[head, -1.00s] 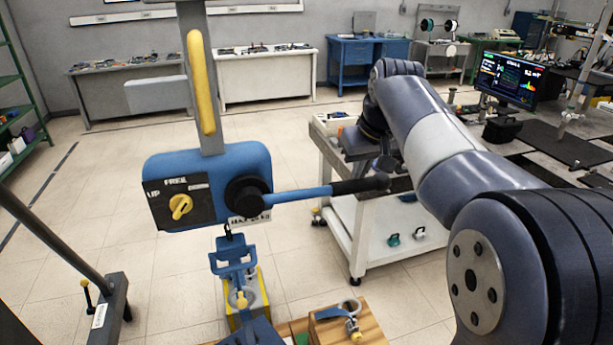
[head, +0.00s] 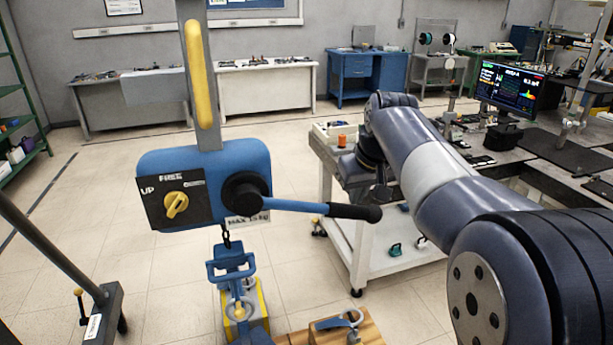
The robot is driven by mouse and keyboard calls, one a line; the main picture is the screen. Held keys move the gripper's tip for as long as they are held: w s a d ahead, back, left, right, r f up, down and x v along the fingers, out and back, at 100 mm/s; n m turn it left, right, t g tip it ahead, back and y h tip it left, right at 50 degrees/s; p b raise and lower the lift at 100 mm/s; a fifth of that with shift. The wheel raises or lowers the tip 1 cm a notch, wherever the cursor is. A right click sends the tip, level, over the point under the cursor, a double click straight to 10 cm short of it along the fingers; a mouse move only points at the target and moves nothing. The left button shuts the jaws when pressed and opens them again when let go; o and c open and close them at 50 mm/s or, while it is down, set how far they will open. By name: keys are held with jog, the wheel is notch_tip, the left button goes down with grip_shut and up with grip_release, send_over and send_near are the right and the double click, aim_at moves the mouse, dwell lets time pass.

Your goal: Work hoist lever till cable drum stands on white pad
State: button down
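The hoist is a blue box (head: 212,165) on a grey post with a yellow strip. Its black plate reads UP and FREE around a yellow knob (head: 176,204). The hoist lever (head: 300,206) points right and slopes slightly down to a black grip (head: 352,212). My gripper (head: 381,196) is a small dark shape at the grip's far end; its fingers and any contact are unclear. Below the box, a hook carries a blue clamp frame (head: 232,268) over a yellow-sided object (head: 258,312). I cannot make out the cable drum or the white pad.
A white cart (head: 358,235) stands behind the lever, with an orange spool (head: 342,141) on top. A wooden board (head: 372,333) with a blue clamp lies at the bottom. A dark frame (head: 105,318) stands at lower left. Open tiled floor lies left of the hoist.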

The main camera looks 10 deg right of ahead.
notch_tip(320, 180, up, 18)
jog(key=a+p, duration=0.1)
jog(key=p, duration=1)
jog(key=shift+s+a+r+p, duration=0.15)
jog(key=shift+a+p, duration=0.1)
jog(key=shift+p, duration=0.05)
notch_tip(320, 180, down, 7)
jog(key=d+b, duration=0.1)
jog(key=b, duration=0.3)
jog(key=shift+f+b, duration=0.2)
jog(key=shift+b, duration=0.15)
jog(key=shift+w+d+f+b, duration=0.15)
jog(key=shift+f+b, duration=0.35)
jog(key=shift+f, duration=0.25)
jog(key=shift+d+f+b, duration=0.2)
jog(key=shift+f+b, duration=0.25)
jog(key=shift+f, duration=0.35)
jog(key=shift+w+d+f+b, duration=0.15)
jog(key=shift+f+b, duration=0.35)
jog(key=shift+f, duration=0.25)
jog(key=shift+s, duration=0.1)
jog(key=shift+f, duration=0.1)
